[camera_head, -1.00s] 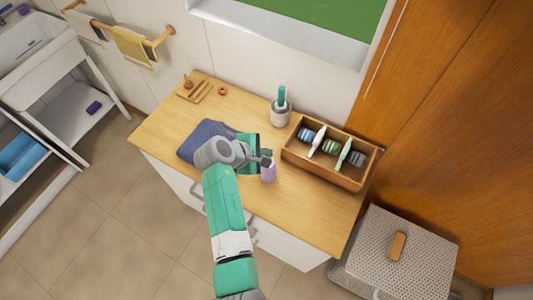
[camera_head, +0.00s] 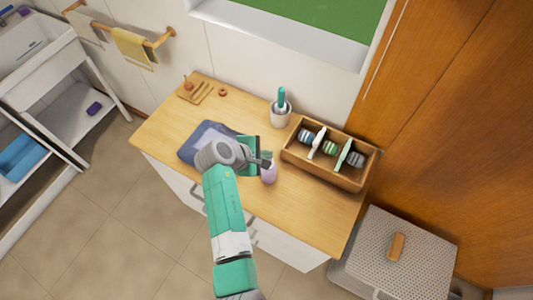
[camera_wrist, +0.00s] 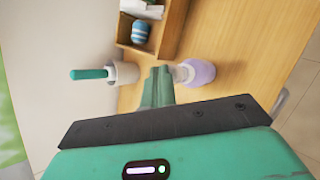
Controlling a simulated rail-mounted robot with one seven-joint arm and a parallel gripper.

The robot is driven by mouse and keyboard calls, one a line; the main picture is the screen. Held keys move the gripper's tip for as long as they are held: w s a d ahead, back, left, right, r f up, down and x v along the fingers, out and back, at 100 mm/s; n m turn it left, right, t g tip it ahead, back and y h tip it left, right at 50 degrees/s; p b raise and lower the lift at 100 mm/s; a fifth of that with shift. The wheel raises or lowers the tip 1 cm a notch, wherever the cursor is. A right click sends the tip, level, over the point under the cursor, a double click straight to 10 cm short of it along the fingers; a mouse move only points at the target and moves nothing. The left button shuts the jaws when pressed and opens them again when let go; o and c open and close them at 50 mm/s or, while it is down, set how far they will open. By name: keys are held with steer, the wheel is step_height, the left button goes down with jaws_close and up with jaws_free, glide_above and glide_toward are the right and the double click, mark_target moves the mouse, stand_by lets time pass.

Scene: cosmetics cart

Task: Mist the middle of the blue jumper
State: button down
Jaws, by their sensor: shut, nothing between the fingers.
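The blue jumper (camera_head: 206,134) lies folded on the left part of the wooden top; my arm hides its right part. A lilac bottle (camera_head: 269,175) with a paler top stands on the wood to the right of the jumper. My gripper (camera_head: 266,162) is just behind the bottle's top in the head view, and I cannot tell there whether they touch. In the wrist view the closed green fingers (camera_wrist: 158,75) hold nothing, and the lilac bottle (camera_wrist: 199,74) is just to their right. The jumper is out of the wrist view.
A wooden box (camera_head: 325,177) with rolled items stands at the right. A white cup (camera_head: 281,115) with a green-handled item stands behind. A small wooden dish set (camera_head: 194,92) is at the back left. The front right of the top is clear.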

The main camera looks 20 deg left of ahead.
steer(key=shift+r, duration=0.25)
step_height(320, 180, up, 6)
steer(key=p, duration=0.6)
steer(key=shift+r, duration=0.1)
stand_by(2.2)
steer(key=f+n+y+b, duration=0.1)
steer(key=n+b, duration=0.1)
steer(key=f+n+y+b, duration=0.2)
steer(key=f+n+t+y+b, duration=0.1)
steer(key=n+b, duration=0.1)
steer(key=shift+s+d+f+y+b, duration=0.1)
steer(key=shift+d+f+y+b, duration=0.2)
steer(key=shift+f, duration=0.8)
